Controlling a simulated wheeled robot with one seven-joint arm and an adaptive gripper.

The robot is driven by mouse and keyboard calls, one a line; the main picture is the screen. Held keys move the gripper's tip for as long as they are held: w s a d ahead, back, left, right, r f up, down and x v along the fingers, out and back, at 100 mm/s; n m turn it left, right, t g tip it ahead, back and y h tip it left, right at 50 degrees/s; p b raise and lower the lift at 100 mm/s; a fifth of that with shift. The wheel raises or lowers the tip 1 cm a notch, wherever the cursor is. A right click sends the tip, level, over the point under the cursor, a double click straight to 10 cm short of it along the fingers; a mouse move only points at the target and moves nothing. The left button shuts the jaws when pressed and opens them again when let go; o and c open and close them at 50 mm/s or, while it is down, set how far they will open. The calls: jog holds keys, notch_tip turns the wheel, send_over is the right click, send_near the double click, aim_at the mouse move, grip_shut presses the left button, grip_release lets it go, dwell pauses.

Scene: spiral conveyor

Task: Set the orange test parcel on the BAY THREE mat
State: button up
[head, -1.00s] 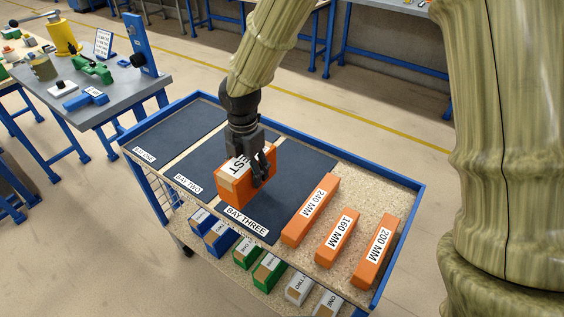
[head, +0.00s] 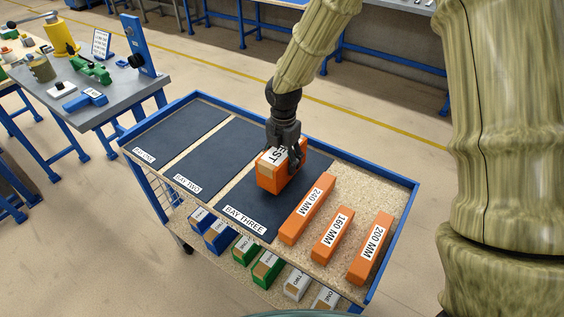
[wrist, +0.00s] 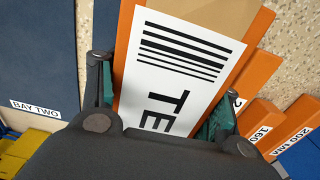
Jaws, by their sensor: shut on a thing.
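The orange test parcel (head: 268,177) has a white label and a tan tape strip on top. My gripper (head: 284,150) is shut on it from above. In the wrist view the parcel (wrist: 170,75) sits between the two fingers (wrist: 165,100), its label facing the camera. The BAY THREE mat (head: 240,203) is a dark panel on the cart's top, with its name at the front edge. The parcel is over this mat in the head view. I cannot tell whether its underside touches the mat.
The BAY TWO mat (head: 212,160) and BAY ONE mat (head: 175,135) lie to the left. Orange blocks marked 240 MM (head: 307,209), 160 MM (head: 332,236) and 200 MM (head: 370,248) lie to the right. The cart has a raised blue rim (head: 392,238). Several small boxes fill the lower shelf.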

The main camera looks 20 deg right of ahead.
jog(key=shift+w+f, duration=0.15)
jog(key=shift+f, duration=0.8)
jog(key=o, duration=0.9)
jog(key=shift+f, duration=0.1)
jog(key=shift+o, duration=0.2)
notch_tip(320, 180, up, 12)
jog(key=shift+r+b, duration=0.1)
jog(key=shift+b, duration=0.25)
